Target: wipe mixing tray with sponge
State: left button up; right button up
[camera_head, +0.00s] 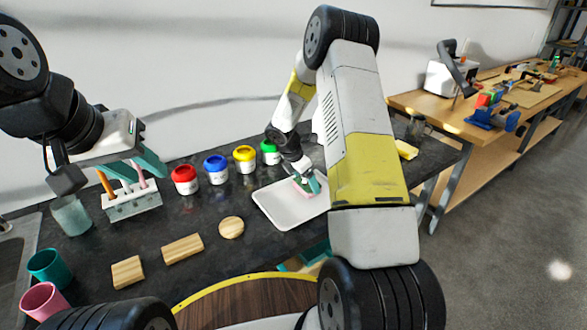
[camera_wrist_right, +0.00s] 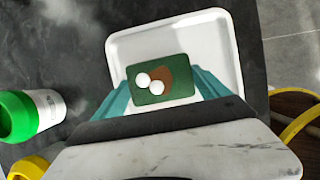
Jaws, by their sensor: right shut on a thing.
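The white mixing tray (camera_head: 278,210) lies on the dark bench, and its bare floor and rim also show in the right wrist view (camera_wrist_right: 172,42). My right gripper (camera_head: 309,184) is down over the tray's right part, shut on the sponge (camera_head: 303,187). In the right wrist view the sponge (camera_wrist_right: 180,89) is a green-faced block with a brown patch and two white discs, between the teal fingers. In the head view a pink edge shows. Whether it touches the tray floor cannot be told. My left gripper (camera_head: 133,166) appears open, its teal fingers apart near the brush rack.
Red (camera_head: 186,181), blue (camera_head: 216,170), yellow (camera_head: 245,158) and green (camera_head: 270,152) paint jars stand behind and left of the tray. A round wooden piece (camera_head: 231,228) and wooden blocks (camera_head: 182,249) lie in front-left. The brush rack (camera_head: 132,204) and cups (camera_head: 48,265) stand at left.

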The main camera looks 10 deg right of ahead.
jog(key=shift+s, duration=0.1)
jog(key=shift+s+a, duration=0.5)
jog(key=shift+a, duration=0.95)
jog(key=shift+s+a, duration=0.55)
jog(key=shift+a, duration=0.85)
jog(key=shift+s+a, duration=0.5)
jog(key=shift+a, duration=0.95)
jog(key=shift+w+d, duration=0.55)
jog(key=shift+d, duration=0.9)
jog(key=shift+w+d, duration=0.55)
jog(key=shift+d, duration=0.9)
jog(key=shift+w+d, duration=0.55)
jog(key=shift+d, duration=0.9)
jog(key=shift+r, duration=3.5)
